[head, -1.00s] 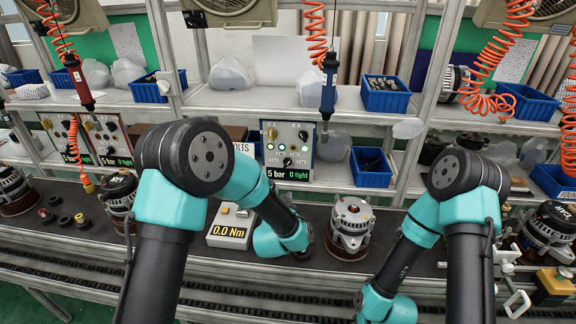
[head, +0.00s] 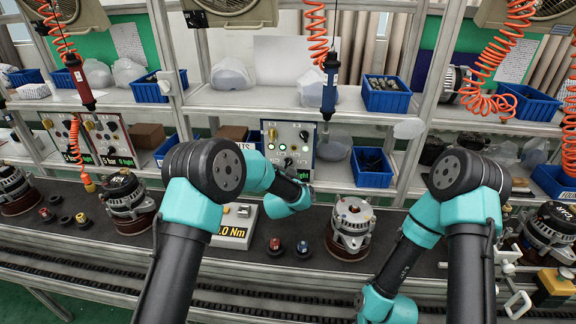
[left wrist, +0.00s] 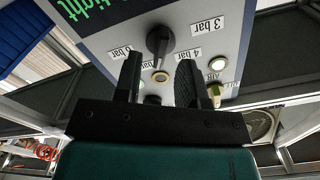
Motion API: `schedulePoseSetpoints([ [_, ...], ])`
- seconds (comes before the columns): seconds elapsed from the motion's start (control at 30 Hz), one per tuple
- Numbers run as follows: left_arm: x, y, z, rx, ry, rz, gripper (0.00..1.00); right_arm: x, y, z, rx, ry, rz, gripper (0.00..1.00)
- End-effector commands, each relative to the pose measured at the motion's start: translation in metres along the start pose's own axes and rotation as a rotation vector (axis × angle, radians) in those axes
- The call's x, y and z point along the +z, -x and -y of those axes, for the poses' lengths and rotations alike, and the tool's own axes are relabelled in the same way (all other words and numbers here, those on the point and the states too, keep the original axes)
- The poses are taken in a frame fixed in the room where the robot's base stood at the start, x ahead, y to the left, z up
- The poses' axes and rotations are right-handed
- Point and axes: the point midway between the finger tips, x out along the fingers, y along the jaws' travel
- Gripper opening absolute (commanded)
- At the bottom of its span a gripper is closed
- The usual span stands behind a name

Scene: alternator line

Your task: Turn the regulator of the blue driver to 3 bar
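The blue driver (head: 329,85) hangs by an orange coiled hose above its control panel (head: 308,158) on the lower shelf. In the left wrist view, the panel carries a black regulator knob (left wrist: 159,42) with labels from 3 bar to 6 bar around it. The knob's bar runs roughly up and down in that picture, its lower end towards a partly hidden label, apparently 5 bar. My left gripper (left wrist: 158,82) is open in front of the panel, its fingers apart and just short of the knob. In the head view, my left wrist covers the panel's lower part and display. My right gripper is out of view.
Lamps and a yellow knob (head: 271,132) share the panel. A blue bin (head: 372,178) stands right of it. An alternator (head: 351,228), a torque display box (head: 238,232), and red-topped (head: 275,246) and blue-topped (head: 303,248) parts are on the bench below.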

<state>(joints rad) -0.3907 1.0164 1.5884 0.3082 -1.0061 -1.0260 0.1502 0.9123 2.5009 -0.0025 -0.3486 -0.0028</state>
Motion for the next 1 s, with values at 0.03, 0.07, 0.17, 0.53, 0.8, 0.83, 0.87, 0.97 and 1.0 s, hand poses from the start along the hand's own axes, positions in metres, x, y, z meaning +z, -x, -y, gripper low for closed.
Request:
schedulePoseSetpoints([
  [0.03,0.0,-0.007,0.0,-0.002,0.001,-0.001,0.37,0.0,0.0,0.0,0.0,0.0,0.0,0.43],
  [0.07,0.0,-0.011,0.0,-0.001,0.0,0.0,0.37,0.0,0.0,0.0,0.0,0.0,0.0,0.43],
  [0.17,0.0,-0.021,0.0,-0.001,0.0,0.0,0.37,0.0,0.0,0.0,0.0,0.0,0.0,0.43],
  [0.53,0.0,-0.032,0.0,0.0,-0.001,0.0,0.37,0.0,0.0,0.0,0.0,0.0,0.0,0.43],
  [0.8,0.0,-0.032,0.0,0.0,-0.001,0.0,0.22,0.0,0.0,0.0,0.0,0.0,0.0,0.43],
  [0.83,0.0,-0.032,0.0,0.0,-0.001,0.0,0.19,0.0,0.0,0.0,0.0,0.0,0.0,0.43],
  [0.87,0.0,-0.032,0.0,0.0,-0.001,0.0,0.16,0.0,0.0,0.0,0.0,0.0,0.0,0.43],
  [0.97,0.0,-0.032,0.0,0.0,-0.001,0.0,0.07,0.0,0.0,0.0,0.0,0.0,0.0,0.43],
  [1.0,0.0,-0.032,0.0,0.0,-0.001,0.0,0.03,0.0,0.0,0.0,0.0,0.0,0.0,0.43],
])
